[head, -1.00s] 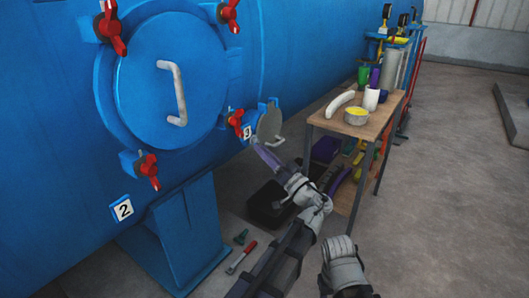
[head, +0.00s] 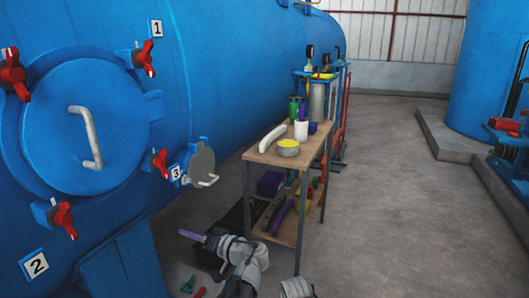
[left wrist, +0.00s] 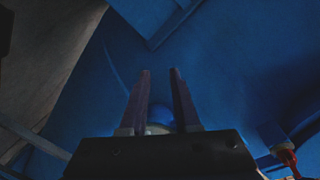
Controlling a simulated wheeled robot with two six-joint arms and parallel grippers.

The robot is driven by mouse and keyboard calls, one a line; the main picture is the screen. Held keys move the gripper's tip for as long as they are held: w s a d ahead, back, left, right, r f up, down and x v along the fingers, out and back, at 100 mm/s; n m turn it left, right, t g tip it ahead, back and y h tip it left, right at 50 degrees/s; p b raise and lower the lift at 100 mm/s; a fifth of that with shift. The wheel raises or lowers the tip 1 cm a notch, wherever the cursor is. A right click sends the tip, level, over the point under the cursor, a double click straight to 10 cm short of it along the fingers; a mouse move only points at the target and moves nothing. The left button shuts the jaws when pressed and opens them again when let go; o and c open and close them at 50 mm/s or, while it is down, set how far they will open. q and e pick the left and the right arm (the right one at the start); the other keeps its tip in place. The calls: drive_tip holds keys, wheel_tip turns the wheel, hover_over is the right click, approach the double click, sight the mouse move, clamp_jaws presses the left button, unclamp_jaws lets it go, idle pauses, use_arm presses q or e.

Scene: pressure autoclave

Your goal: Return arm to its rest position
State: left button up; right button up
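My left gripper (head: 182,233) shows low in the head view, with purple fingers pointing left, below the small round cover marked 3 (head: 201,163) and apart from it. In the left wrist view the left gripper (left wrist: 160,72) has its two fingers apart, with nothing held between them. A pale rounded shape shows beyond the gap; I cannot tell what it is. The blue autoclave (head: 230,70) fills the left, with its round door (head: 110,130) shut against it and a pale handle (head: 92,138). My right gripper is not in view.
A wooden-topped cart (head: 262,155) stands right of my left arm, holding a yellow-filled bowl (head: 288,149), a white curved object (head: 272,138) and cups. Red clamps (head: 63,218) ring the door. Open floor (head: 400,200) lies right.

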use_arm(q)
drive_tip(key=s+d+f+m+g+h, duration=0.1)
drive_tip(key=s+f+m+g+h, duration=0.15)
drive_tip(key=s+f+h, duration=0.45)
drive_tip(key=s+d+f+m+g+h, duration=0.1)
drive_tip(key=s+d+f+g+h, duration=0.2)
drive_tip(key=f, duration=0.8)
drive_tip(key=s+d+r+m+g+h+p, duration=0.1)
drive_tip(key=s+d+m+h+p, duration=0.15)
drive_tip(key=s+d, duration=0.4)
drive_tip(key=s+d+r+m+g+h+p, duration=0.1)
drive_tip(key=s+d+m+h, duration=0.15)
drive_tip(key=d, duration=0.75)
wheel_tip(320, 180, up, 37)
drive_tip(key=p, duration=3.7)
drive_tip(key=shift+s+a+y+p, duration=0.35)
drive_tip(key=shift+a+y, duration=0.05)
